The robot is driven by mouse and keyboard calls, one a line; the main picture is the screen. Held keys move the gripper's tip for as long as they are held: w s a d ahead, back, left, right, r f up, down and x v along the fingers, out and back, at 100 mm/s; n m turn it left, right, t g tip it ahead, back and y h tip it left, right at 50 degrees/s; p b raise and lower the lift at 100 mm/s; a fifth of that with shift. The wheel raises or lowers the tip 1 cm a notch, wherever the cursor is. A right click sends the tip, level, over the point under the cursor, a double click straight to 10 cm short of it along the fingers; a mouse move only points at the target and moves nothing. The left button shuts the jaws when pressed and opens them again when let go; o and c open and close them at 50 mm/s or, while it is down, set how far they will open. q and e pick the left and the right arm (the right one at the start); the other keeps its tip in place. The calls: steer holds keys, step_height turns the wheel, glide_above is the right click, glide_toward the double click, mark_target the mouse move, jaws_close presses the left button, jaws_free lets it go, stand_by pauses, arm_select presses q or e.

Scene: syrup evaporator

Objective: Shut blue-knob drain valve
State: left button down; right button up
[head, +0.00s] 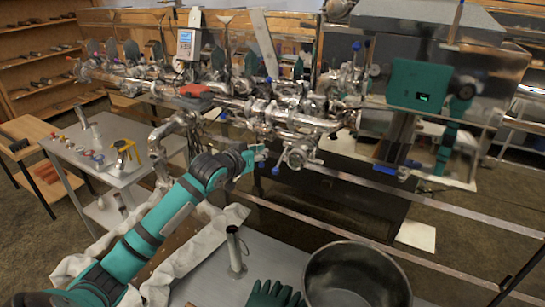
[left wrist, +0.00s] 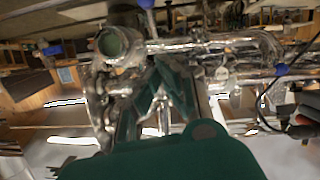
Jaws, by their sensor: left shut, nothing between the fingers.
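Shiny metal pipework (head: 265,108) with valves runs across the middle of the head view. A small blue knob (head: 275,170) hangs low on it, just right of my left gripper (head: 259,154). Other blue knobs show at the pipes, one at right (head: 333,135) and one at left (head: 223,114). I cannot tell which is the drain valve's. The left gripper is shut and empty, close to the pipes; contact is unclear. In the left wrist view its dark green fingers (left wrist: 168,82) point at the pipework, with blue knobs left (left wrist: 52,50) and right (left wrist: 282,69).
A steel pot (head: 355,275) and a dark green glove (head: 273,294) are on the near bench. An upright metal tube (head: 234,250) stands there beside my arm. A side table (head: 95,150) with small coloured parts is at left. Long rails cross the right.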

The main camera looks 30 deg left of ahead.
arm_select(q)
steer(key=p, duration=0.1)
glide_above(273, 171)
steer(key=f, duration=0.1)
step_height(273, 171, down, 4)
steer(key=shift+r+p, duration=0.1)
steer(key=shift+p, duration=0.7)
steer(key=shift+f, duration=0.55)
